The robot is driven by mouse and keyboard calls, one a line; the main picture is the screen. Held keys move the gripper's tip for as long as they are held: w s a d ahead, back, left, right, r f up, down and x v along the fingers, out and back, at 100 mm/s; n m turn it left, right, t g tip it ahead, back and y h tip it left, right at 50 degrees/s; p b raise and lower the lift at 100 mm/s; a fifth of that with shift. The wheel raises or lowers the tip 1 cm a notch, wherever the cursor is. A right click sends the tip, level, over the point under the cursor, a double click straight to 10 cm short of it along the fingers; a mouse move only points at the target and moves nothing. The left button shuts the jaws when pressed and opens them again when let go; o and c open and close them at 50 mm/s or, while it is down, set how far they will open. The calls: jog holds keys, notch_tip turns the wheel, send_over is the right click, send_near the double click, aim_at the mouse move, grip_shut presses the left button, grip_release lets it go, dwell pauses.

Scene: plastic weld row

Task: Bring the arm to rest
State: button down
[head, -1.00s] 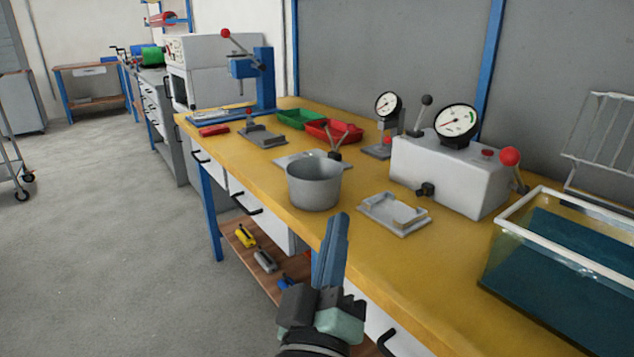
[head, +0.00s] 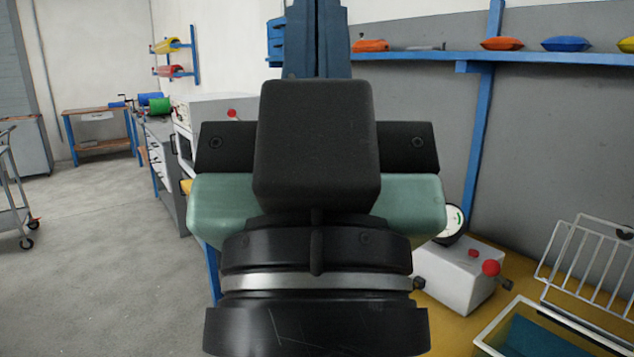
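My gripper (head: 319,38) fills the middle of the head view, close to the camera and pointing up.
A white gauge box (head: 462,275) with red knobs and a glass tank (head: 545,330) with a white rim stand on the bench at right. A wire rack (head: 590,255) is beside them. A blue shelf (head: 410,58) holds coloured bags. Open floor (head: 110,250) lies left.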

notch_tip(320, 180, up, 20)
jog(key=p, duration=1.8)
jog(key=shift+r, duration=0.25)
